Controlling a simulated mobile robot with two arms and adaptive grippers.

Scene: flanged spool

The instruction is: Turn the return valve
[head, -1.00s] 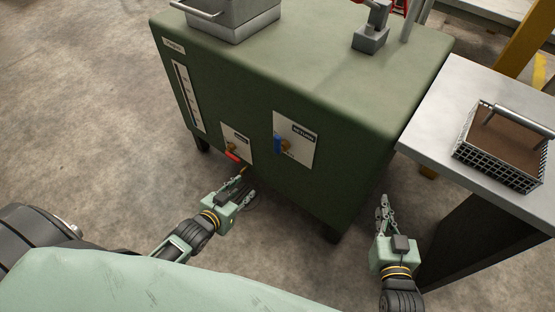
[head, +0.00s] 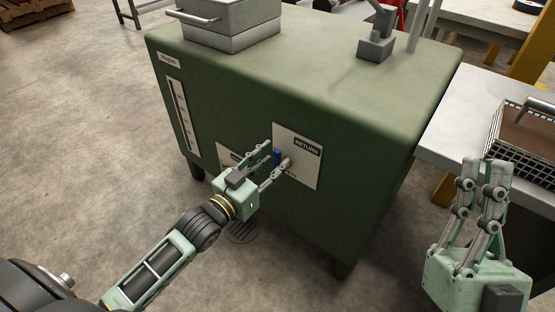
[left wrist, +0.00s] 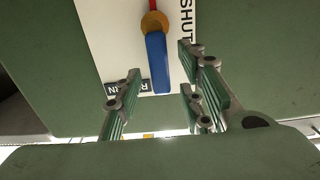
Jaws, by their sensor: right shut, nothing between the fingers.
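The return valve's blue lever (head: 277,157) is on the cream RETURN plate (head: 308,172) on the front of the green cabinet. In the left wrist view the blue lever (left wrist: 157,62) hangs from a brass pivot (left wrist: 154,24), with SHUT lettering beside it. My left gripper (head: 279,153) is at the plate, fingers open. In the left wrist view its fingers (left wrist: 160,72) are spread on either side of the lever's free end, with gaps on both sides. My right gripper (head: 486,164) is shut and empty, away from the cabinet at right. My left gripper partly hides the lever in the head view.
A second plate (head: 228,155) on the cabinet (head: 330,110) is mostly behind my left gripper. A grey table (head: 455,135) with a wire basket (head: 535,145) stands close to the right. A grey box (head: 230,25) sits on the cabinet top. Floor at left is clear.

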